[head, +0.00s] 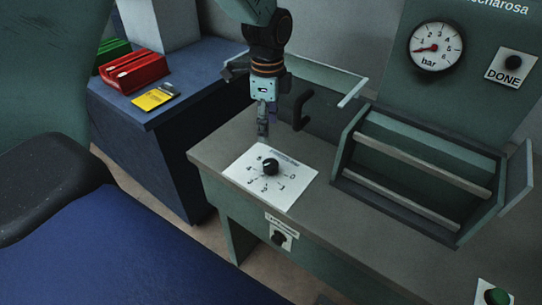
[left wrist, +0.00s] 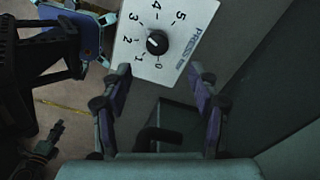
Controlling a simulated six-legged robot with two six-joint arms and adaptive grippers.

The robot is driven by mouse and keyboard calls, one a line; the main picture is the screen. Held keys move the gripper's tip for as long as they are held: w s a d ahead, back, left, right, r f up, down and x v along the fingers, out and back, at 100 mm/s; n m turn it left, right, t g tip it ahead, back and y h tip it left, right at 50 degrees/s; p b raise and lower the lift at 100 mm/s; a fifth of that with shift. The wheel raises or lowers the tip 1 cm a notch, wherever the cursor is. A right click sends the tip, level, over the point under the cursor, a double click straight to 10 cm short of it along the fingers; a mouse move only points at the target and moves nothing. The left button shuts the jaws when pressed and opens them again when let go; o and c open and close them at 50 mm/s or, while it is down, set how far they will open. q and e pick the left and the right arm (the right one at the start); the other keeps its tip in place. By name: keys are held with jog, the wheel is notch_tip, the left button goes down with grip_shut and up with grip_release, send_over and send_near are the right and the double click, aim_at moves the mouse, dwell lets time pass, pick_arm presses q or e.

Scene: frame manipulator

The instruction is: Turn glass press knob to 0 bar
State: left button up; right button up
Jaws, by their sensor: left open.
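The black press knob (head: 270,167) sits in the middle of a white dial plate (head: 249,178) with numbers around it, on the grey bench top. In the left wrist view the knob (left wrist: 157,42) shows a white mark, and the 0 is printed below it. I cannot tell for sure which number the mark points at. My left gripper (head: 263,131) points down, behind and above the knob and apart from it. In the left wrist view its open fingers (left wrist: 155,72) have nothing between them. A round bar gauge (head: 436,47) has its red needle pointing left. My right gripper is not in view.
A glass-sided press frame (head: 420,165) with bars stands right of the plate. A black handle (head: 301,110) rises close to my gripper. Another knob (head: 279,239) is on the bench front. A DONE button (head: 513,63) and a green button (head: 497,297) are at right.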

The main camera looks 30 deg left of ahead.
aim_at(270, 163)
pick_arm(q)
jog(key=f, duration=0.7)
jog(key=d+f, duration=0.1)
jog(key=f, duration=0.2)
jog(key=shift+s+f+b, duration=0.15)
jog(key=shift+f+b, duration=0.15)
jog(key=shift+f, duration=0.05)
jog(key=shift+d+f, duration=0.1)
jog(key=shift+d, duration=0.1)
jog(key=shift+a+f, duration=0.45)
jog(key=shift+d+r, duration=0.2)
jog(key=shift+d, duration=0.15)
jog(key=c, duration=0.4)
jog(key=shift+a+f, duration=0.1)
jog(key=shift+a, duration=0.05)
jog(key=c, duration=0.8)
